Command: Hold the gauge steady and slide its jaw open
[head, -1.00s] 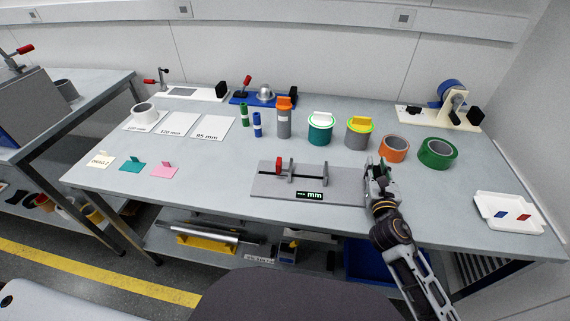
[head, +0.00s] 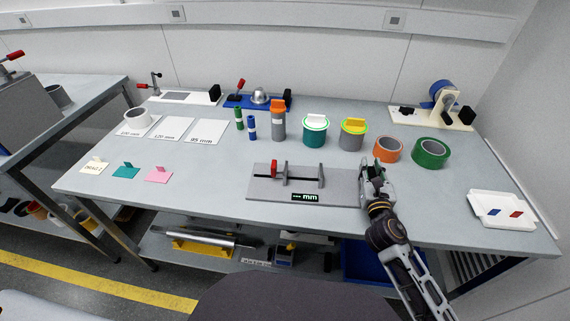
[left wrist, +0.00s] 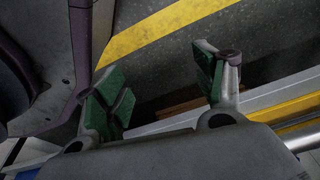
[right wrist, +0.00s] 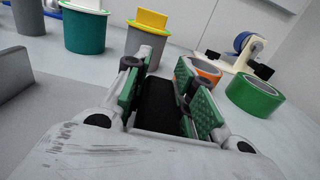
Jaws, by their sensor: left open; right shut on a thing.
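The gauge is a grey plate (head: 262,189) near the table's front edge, with a rail, upright jaws (head: 285,174), a red knob (head: 274,168) and a small "mm" display (head: 305,197). My right gripper (head: 370,172) is at the plate's right end. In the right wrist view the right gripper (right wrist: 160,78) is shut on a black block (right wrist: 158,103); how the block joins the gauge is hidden. My left gripper (left wrist: 165,88) is open and empty in the left wrist view, above the floor beside a shelf edge. It does not show in the head view.
Behind the gauge stand lidded cans in grey (head: 278,122), teal (head: 315,135) and grey-yellow (head: 352,138), and orange (head: 388,150) and green (head: 431,153) tape rolls. A white tray (head: 503,222) lies at right.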

